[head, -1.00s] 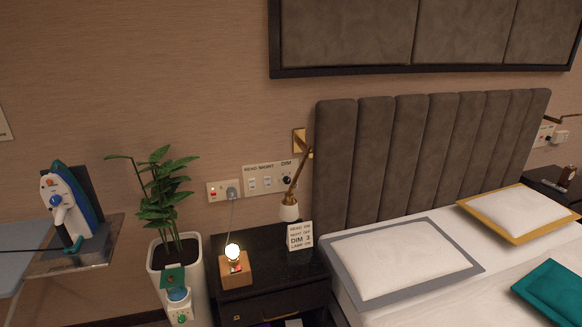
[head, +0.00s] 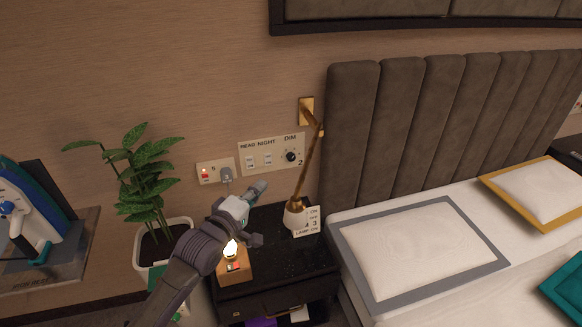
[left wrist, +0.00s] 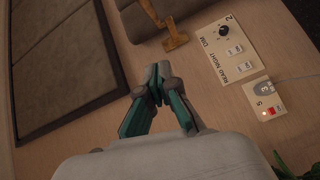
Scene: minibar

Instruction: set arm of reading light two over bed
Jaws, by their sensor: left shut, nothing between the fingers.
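The arm slants down and the head hangs over the nightstand, left of the bed (head: 420,255). In the left wrist view the brass bracket (left wrist: 176,38) shows above the fingers, with part of the arm. My left gripper (head: 261,188) is in front of the wall, left of the lamp arm and below the switch panel. Its fingers (left wrist: 158,82) are shut and empty, apart from the light. My right gripper is not in view.
The switch panel (head: 271,153), marked 2, and an outlet with a plug (head: 215,172) are on the wall. The dark nightstand (head: 300,262) bears a lit bulb on a wooden block (head: 236,265) and a sign card (head: 309,222). A potted plant (head: 145,185) stands left.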

